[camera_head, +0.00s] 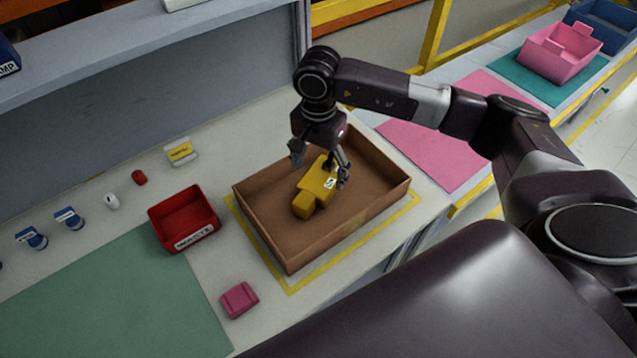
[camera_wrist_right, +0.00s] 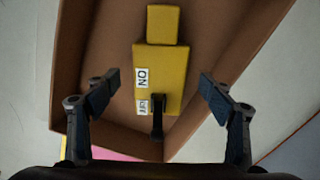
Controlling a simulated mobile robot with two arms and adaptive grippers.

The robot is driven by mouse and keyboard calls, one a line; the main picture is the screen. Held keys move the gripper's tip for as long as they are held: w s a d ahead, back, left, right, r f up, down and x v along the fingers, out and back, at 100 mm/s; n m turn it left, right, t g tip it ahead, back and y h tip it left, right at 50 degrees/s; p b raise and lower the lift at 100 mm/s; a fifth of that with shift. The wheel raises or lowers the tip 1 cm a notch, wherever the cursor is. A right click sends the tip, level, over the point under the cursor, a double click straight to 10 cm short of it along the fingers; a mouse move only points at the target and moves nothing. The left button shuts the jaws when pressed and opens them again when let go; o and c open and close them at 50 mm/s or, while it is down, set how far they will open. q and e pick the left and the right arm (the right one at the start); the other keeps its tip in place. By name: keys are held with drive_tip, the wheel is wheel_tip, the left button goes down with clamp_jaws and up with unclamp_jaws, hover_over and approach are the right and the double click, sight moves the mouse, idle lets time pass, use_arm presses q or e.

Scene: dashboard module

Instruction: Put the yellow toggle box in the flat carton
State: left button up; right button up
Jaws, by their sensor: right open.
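The yellow toggle box (camera_head: 318,183) lies inside the flat brown carton (camera_head: 273,229), on its floor as far as I can tell. It has a black lever and white labels, which show in the right wrist view on the yellow toggle box (camera_wrist_right: 165,65). My right gripper (camera_head: 322,172) is over the carton, above the box. In the right wrist view its two fingers (camera_wrist_right: 158,95) are spread wide, apart from the box on both sides. The carton (camera_wrist_right: 88,65) surrounds the box there. My left gripper is not in view.
A red bin (camera_head: 183,218) stands left of the carton, with a magenta block (camera_head: 239,300) in front. A yellow-and-white box (camera_head: 181,152), a small red item (camera_head: 139,177) and blue-and-white items lie farther left. A green mat (camera_head: 120,300) is clear. A pink bin (camera_head: 560,52) stands far right.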

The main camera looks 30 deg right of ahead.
sight(318, 182)
wheel_tip(318, 182, up, 7)
drive_tip(key=b, duration=0.1)
idle(0.3)
